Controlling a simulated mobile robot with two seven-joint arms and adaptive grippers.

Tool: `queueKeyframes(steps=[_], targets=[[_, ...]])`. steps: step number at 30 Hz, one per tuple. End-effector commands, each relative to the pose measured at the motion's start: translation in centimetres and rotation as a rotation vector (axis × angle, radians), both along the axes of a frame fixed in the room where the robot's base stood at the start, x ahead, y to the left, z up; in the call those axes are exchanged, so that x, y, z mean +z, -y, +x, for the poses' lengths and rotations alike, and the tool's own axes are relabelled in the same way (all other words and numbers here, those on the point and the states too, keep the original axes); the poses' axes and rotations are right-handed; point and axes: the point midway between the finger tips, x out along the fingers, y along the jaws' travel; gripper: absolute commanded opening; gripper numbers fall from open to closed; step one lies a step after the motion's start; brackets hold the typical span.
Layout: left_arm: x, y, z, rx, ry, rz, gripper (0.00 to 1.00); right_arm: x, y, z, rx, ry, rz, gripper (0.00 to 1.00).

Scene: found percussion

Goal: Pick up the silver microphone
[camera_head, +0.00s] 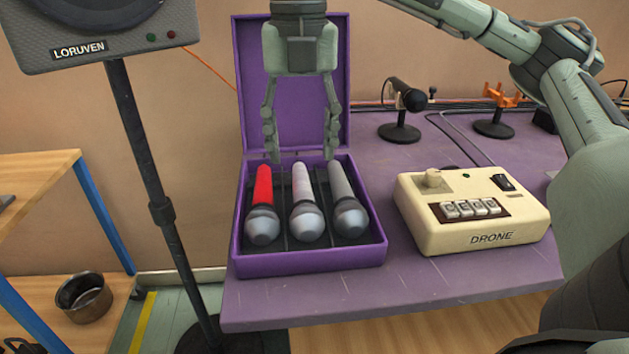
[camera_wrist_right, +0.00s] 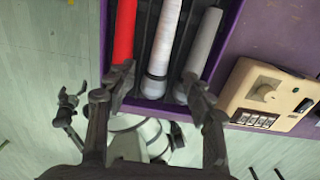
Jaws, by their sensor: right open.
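The silver microphone (camera_head: 341,184) has a grey handle and lies at the right end of a row of three in an open purple case (camera_head: 310,262). It also shows in the wrist view (camera_wrist_right: 204,42). A white-handled microphone (camera_head: 303,186) lies in the middle and a red-handled one (camera_head: 263,187) at the left. My right gripper (camera_head: 301,158) hangs fingers-down over the back of the case, open and empty, its fingertips apart on either side of the white handle. The silver one lies beside its right finger. My left gripper (camera_wrist_right: 68,108) shows small; its jaws are unclear.
The case's raised lid (camera_head: 247,90) stands behind my right gripper. A cream DRONE box (camera_head: 470,222) sits right of the case on the purple table (camera_head: 390,286). Two stand-mounted items, including a black microphone (camera_head: 408,95), are behind. A speaker on a pole (camera_head: 145,150) is left.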

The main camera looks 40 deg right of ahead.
Motion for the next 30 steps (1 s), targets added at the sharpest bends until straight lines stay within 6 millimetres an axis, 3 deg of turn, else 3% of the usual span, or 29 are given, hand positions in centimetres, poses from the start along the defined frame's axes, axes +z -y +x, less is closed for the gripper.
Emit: queueKeyframes(steps=[5,16,21,30], targets=[[0.1,-0.2,0.2,0.001,0.004,0.003,1.00,-0.5,0.0,0.0,0.000,0.000,0.000,0.53],[0.2,-0.6,0.1,0.002,0.005,0.007,1.00,-5.0,-0.3,-0.4,0.001,-0.003,-0.001,0.53],[-1.1,-0.6,-0.6,0.001,-0.015,0.005,1.00,-7.3,-0.4,-0.4,0.000,-0.001,0.001,0.53],[-1.2,-0.2,-0.5,-0.003,-0.015,0.000,1.00,-7.8,-0.4,-0.3,0.000,0.000,0.000,0.53]])
